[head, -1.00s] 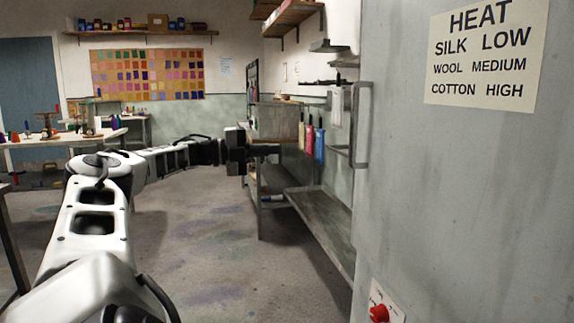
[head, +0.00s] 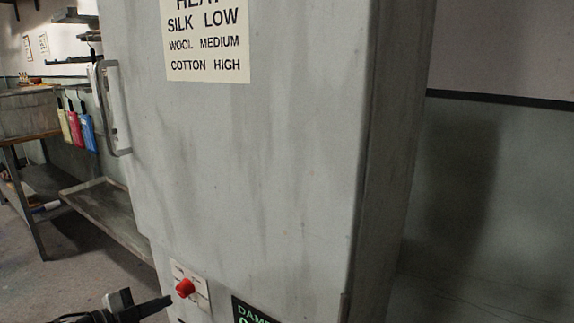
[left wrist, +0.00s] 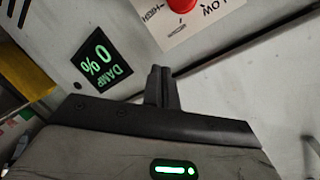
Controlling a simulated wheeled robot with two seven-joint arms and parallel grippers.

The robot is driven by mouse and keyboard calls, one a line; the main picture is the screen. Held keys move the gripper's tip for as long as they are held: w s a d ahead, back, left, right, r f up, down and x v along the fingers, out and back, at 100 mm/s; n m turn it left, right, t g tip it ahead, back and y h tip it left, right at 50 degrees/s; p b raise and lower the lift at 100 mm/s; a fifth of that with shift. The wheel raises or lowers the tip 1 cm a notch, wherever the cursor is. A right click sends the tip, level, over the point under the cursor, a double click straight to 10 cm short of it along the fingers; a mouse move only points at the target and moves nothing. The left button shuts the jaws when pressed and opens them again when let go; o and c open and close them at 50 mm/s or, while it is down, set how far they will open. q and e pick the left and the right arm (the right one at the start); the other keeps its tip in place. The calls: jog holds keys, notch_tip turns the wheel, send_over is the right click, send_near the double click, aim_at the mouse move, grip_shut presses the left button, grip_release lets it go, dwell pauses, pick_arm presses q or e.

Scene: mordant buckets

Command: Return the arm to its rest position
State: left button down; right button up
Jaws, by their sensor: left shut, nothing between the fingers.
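My left gripper (head: 168,301) shows at the bottom left of the head view, low in front of the grey cabinet (head: 240,170). Its fingers are together with nothing between them. In the left wrist view the closed fingertips (left wrist: 161,70) are apart from the red knob (left wrist: 182,4), which also shows in the head view (head: 185,288) just beyond the tips. Most of my left arm is out of the frame. My right gripper is in neither view.
A dark panel (head: 250,312) with green letters, reading DAMP 0% in the wrist view (left wrist: 101,62), sits beside the knob. The cabinet has a handle (head: 112,108) and a heat sign (head: 206,45). A low grey shelf (head: 108,215) and colored hanging items are at left.

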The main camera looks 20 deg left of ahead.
pick_arm(q)
jog(key=s+d+f+n, duration=0.2)
jog(key=d+f, duration=0.1)
jog(key=d, duration=0.3)
jog(key=s+d+f+n, duration=0.1)
jog(key=s+d+f, duration=0.15)
jog(key=d, duration=0.35)
jog(key=s+d+r+n+g+y+p, duration=0.1)
jog(key=s+d+n, duration=0.3)
jog(key=s+d, duration=0.2)
jog(key=s+d+r+n+g+y+p, duration=0.1)
jog(key=s+d+n, duration=0.4)
jog(key=d, duration=0.5)
jog(key=shift+s+d+r+n+g+y+p, duration=0.35)
jog(key=shift+s+g+y+p, duration=0.25)
jog(key=shift+s+g, duration=0.25)
